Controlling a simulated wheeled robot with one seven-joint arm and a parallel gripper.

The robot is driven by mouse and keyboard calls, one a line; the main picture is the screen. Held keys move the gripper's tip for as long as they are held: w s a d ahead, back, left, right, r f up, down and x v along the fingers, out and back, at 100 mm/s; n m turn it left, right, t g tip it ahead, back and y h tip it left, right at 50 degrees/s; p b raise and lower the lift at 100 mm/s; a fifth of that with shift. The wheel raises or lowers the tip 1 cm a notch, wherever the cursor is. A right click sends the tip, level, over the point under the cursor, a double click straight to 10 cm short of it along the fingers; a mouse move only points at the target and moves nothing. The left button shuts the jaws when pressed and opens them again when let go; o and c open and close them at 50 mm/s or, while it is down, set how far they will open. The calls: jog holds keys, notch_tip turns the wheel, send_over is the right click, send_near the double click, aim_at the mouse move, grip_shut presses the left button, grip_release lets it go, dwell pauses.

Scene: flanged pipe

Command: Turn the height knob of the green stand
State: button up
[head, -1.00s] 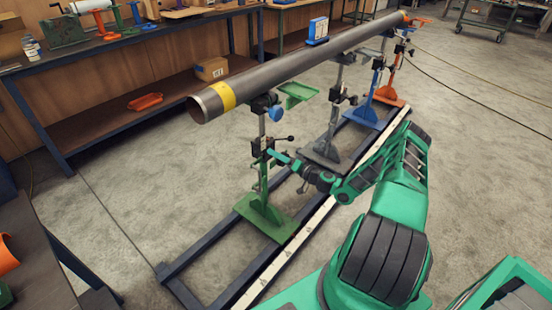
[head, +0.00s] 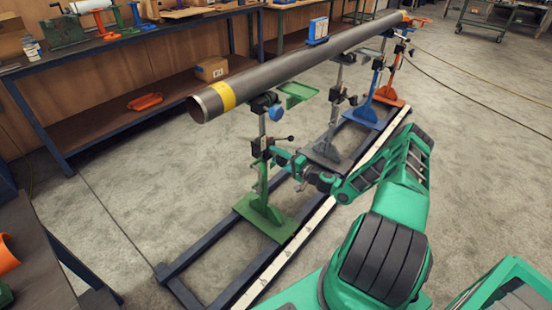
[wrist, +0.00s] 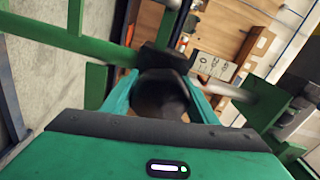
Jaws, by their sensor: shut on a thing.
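The green stand (head: 266,217) has a flat green base and an upright post under the near end of the pipe (head: 290,65). My gripper (head: 273,153) is at the stand's dark clamp block, partway up the post. In the wrist view, the two teal fingers of my gripper (wrist: 160,92) are shut on the dark round height knob (wrist: 163,80), one on each side. The knob is mostly hidden by my gripper in the head view. The stand's green bars (wrist: 60,32) fill much of the wrist view and look tilted there.
A black-ended lever (head: 285,138) sticks out just above my gripper, and a blue knob (head: 276,114) is higher up. Grey (head: 325,150), blue (head: 364,112) and orange (head: 390,96) stands follow along the dark floor rails (head: 205,255). Open concrete floor lies right.

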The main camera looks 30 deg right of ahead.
jog(key=shift+d+f, duration=0.15)
jog(key=shift+d, duration=0.15)
jog(key=o, duration=0.9)
jog(key=shift+c, duration=0.2)
jog(key=shift+o, duration=0.9)
jog(key=shift+a, duration=0.15)
jog(key=v, duration=1)
jog(key=shift+s, duration=0.35)
